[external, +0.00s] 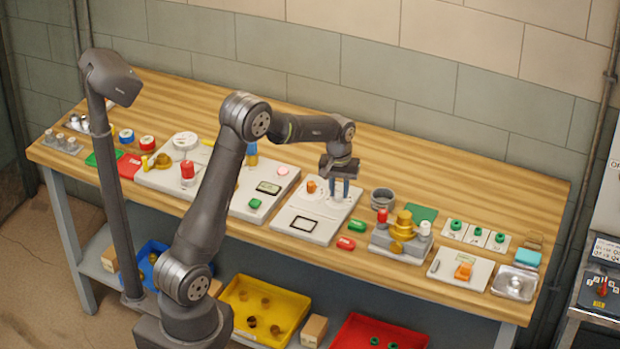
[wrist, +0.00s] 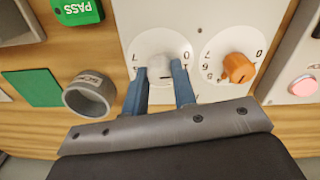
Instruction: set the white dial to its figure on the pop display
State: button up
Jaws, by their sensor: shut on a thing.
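The white dial (wrist: 168,61) is set in a pale panel (wrist: 150,15), with a ring of figures around it. My gripper (wrist: 160,70) points down with its two blue fingers on either side of the dial knob, shut on it. In the external view my gripper (external: 339,194) stands over the right part of the same panel (external: 318,208), and the fingers hide most of the white dial. An orange dial (wrist: 238,68) sits beside it. A black-framed display (external: 303,224) lies on the front of the panel; its content is too small to read.
A grey cup (external: 382,198) stands close to the right of my gripper. A green block (external: 357,226) and a red block (external: 345,243) lie in front of it. A larger panel (external: 235,200) is on the left. The back of the wooden table (external: 450,185) is clear.

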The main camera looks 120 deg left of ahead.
aim_at(338, 191)
jog(key=shift+n, duration=1.1)
jog(key=o, duration=1)
jog(key=shift+r, duration=0.1)
notch_tip(338, 191, up, 17)
jog(key=shift+s+r, duration=0.15)
jog(key=shift+d, duration=0.1)
jog(key=f, duration=1.7)
jog(key=shift+w+f, duration=0.2)
jog(key=shift+f, duration=0.05)
